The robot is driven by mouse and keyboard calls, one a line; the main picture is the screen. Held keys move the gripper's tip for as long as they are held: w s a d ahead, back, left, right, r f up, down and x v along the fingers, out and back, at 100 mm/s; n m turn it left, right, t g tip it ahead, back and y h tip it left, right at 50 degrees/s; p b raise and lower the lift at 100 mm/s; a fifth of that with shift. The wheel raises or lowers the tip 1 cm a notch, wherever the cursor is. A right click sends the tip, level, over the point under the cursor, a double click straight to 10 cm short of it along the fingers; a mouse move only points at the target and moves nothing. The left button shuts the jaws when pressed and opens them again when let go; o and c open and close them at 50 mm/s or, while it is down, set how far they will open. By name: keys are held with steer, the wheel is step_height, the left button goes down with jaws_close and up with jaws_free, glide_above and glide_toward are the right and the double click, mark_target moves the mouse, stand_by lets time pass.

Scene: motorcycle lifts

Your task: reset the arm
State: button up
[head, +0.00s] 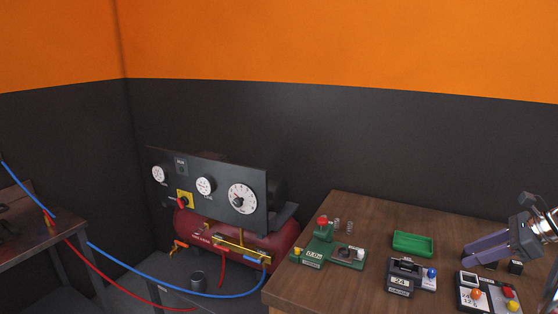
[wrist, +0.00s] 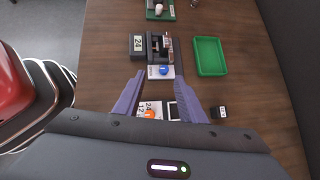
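My gripper (head: 468,254) is at the right of the head view, above the right part of the wooden bench. In the wrist view its two purple fingers (wrist: 159,78) stand apart with nothing held between them. Beyond the fingertips is a dark device with a "24" label and a blue button (wrist: 165,71); it also shows in the head view (head: 403,278). A panel with orange, red and yellow buttons (head: 487,294) lies below the gripper. In the wrist view that panel (wrist: 150,110) is partly hidden by my gripper.
The wooden bench (head: 345,215) also holds a green tray (head: 413,243), a green fixture with a red knob (head: 323,240) and a small black block (head: 515,267). A red compressor (head: 270,246) with a gauge panel (head: 222,190) stands left of the bench. Blue and red hoses (head: 150,282) hang there.

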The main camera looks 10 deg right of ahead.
steer(key=s+a+r+n+g+h, duration=0.15)
steer(key=a+n, duration=0.45)
steer(key=a, duration=0.7)
steer(key=s+a+r+n+g+h, duration=0.1)
steer(key=a+r+n, duration=0.3)
steer(key=a, duration=0.9)
steer(key=s+a+f+n+t+h, duration=0.1)
steer(key=s+a+f+n, duration=0.2)
steer(key=s+a+n, duration=0.4)
steer(key=s+a+f+n+h, duration=0.2)
steer(key=s+a+f+n, duration=0.1)
steer(key=s+a+n, duration=0.5)
steer(key=shift+a+f+n+t, duration=0.15)
steer(key=shift+a+n+t, duration=0.3)
steer(key=shift+n, duration=0.45)
